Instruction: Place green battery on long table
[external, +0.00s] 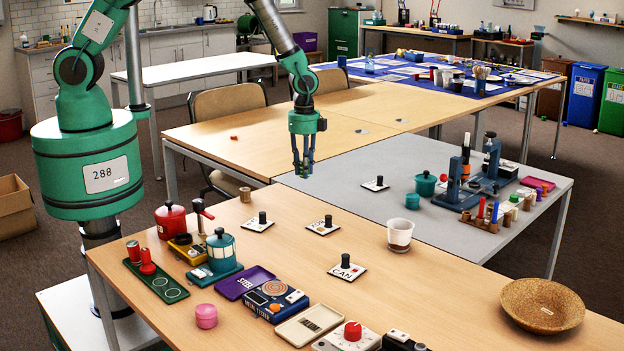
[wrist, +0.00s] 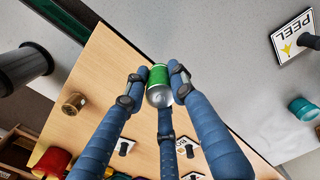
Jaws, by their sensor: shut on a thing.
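My three-fingered gripper (external: 303,168) is shut on the green battery (wrist: 158,82), a short green cylinder with a silver end. The wrist view shows it between the fingertips; in the external view the fingers mostly hide it. The gripper hangs above the near left part of the grey table (external: 345,150), close to its seam with the long wooden table (external: 440,285) in front. The wooden surface (wrist: 95,100) also shows below the fingers in the wrist view. I cannot tell the exact height of the battery above the tables.
Black-knobbed sign cards stand on the wooden table, one reading CAN (external: 347,270). A small brown cylinder (external: 245,195), a clear cup (external: 399,235) and a cork bowl (external: 542,304) are there too. Pots and trays crowd its left. A PEEL card (wrist: 296,38) lies on the grey table.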

